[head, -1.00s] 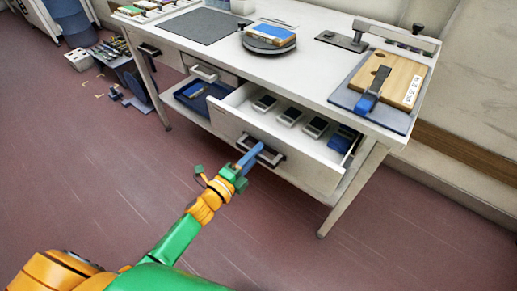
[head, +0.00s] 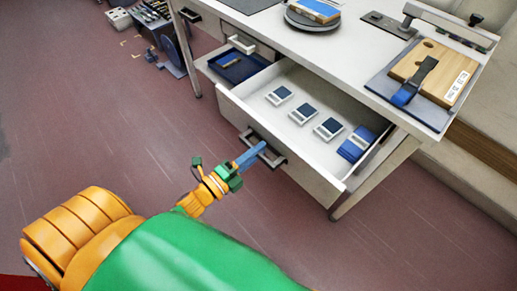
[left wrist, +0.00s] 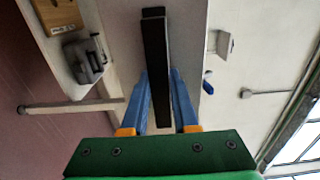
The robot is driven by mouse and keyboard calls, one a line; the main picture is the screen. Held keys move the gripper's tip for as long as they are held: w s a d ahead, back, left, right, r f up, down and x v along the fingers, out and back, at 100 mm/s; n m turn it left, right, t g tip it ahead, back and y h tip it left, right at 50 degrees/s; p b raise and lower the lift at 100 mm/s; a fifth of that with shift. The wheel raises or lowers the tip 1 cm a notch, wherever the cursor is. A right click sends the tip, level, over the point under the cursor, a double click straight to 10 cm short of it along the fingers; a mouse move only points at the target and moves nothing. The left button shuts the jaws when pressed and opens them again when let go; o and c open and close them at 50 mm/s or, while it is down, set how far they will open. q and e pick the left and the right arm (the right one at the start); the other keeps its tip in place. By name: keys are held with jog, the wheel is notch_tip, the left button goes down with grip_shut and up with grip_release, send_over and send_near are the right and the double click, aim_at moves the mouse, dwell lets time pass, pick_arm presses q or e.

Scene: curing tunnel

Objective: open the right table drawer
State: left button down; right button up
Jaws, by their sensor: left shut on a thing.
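The right table drawer (head: 237,108) is pulled well out of the white table (head: 345,55). Several small devices with dark tops and a blue item lie inside it. Its dark bar handle (head: 272,157) is on the drawer front. My left gripper (head: 250,156) is at this handle, its blue fingers shut on it. In the left wrist view the handle (left wrist: 156,70) runs between the two blue fingers (left wrist: 160,100). My right gripper is not in view.
A wooden block with a blue-handled clamp (head: 435,72) sits on a mat at the table's right end. A round turntable (head: 312,20) stands further back. A lower shelf tray (head: 238,66) is left of the drawer. The floor in front is clear.

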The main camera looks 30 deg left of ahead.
pick_arm(q)
jog(key=c, duration=0.7)
grip_release()
jog(key=v, duration=0.7)
jog(key=shift+s+b, duration=0.1)
jog(key=shift+b, duration=0.25)
